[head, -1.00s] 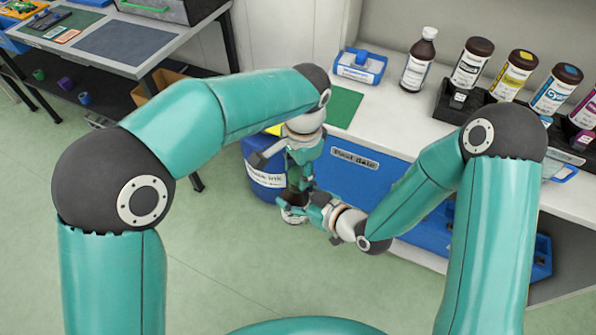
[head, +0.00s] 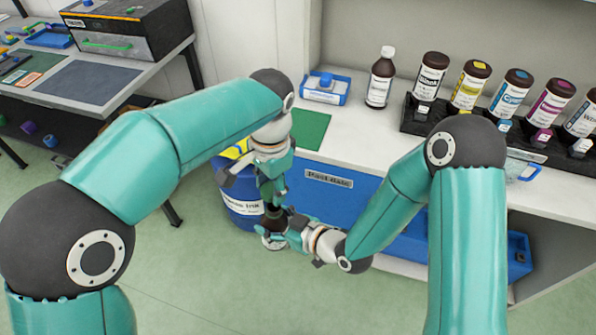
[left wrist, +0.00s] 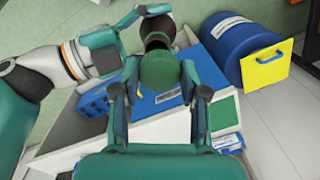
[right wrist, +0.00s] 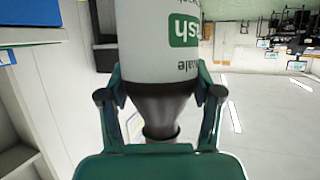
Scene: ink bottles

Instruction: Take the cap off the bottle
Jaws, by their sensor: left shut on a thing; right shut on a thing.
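The bottle is dark brown with a white label; its pale lower end (head: 272,243) shows in the head view. My right gripper (head: 290,232) is shut around it. In the right wrist view, the bottle (right wrist: 160,50) fills the space between the fingers, with its dark shoulder and neck toward my palm. My left gripper (head: 270,190) is above, shut on the green cap (left wrist: 160,72) in the left wrist view. The brown bottle (left wrist: 157,28) shows just beyond the cap. Whether cap and neck still touch cannot be told.
A blue drum (head: 240,205) stands close behind the grippers. The white bench (head: 350,135) at right holds a green mat (head: 310,128), a blue holder (head: 326,88), a lone brown bottle (head: 381,78) and a black rack (head: 415,122) of ink bottles. Open floor lies in front.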

